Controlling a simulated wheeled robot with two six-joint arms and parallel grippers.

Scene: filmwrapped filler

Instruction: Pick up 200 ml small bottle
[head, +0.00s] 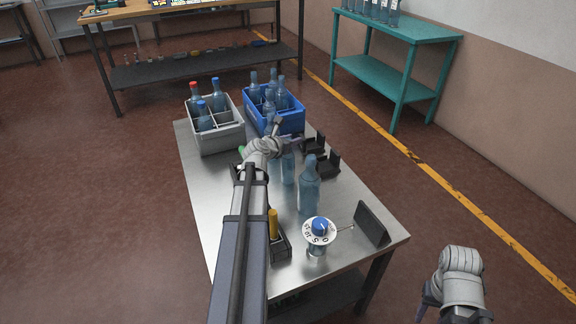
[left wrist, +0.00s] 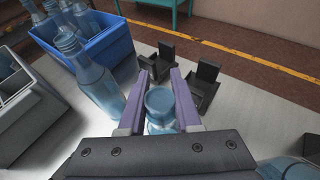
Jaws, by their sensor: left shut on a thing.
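My left gripper (head: 290,142) reaches over the metal table and is shut on a small clear blue bottle (left wrist: 160,103). In the left wrist view its two purple-grey fingers (left wrist: 160,95) sit on either side of the bottle's upper part. The body below is hidden by the gripper; in the head view the bottle (head: 288,168) shows under the fingers. A taller blue bottle (head: 309,190) stands nearer on the table. Another tall bottle (left wrist: 95,80) stands left of the fingers, by the blue crate. My right gripper (head: 452,300) is off the table at lower right, its fingertips partly cut off.
A blue crate (head: 291,125) and a grey divided crate (head: 222,140) hold bottles at the table's far end. Black stands (head: 327,165) lie right of the left gripper. A dial device (head: 319,234), a black plate (head: 372,224) and a yellow-handled tool (head: 273,224) stand near the front.

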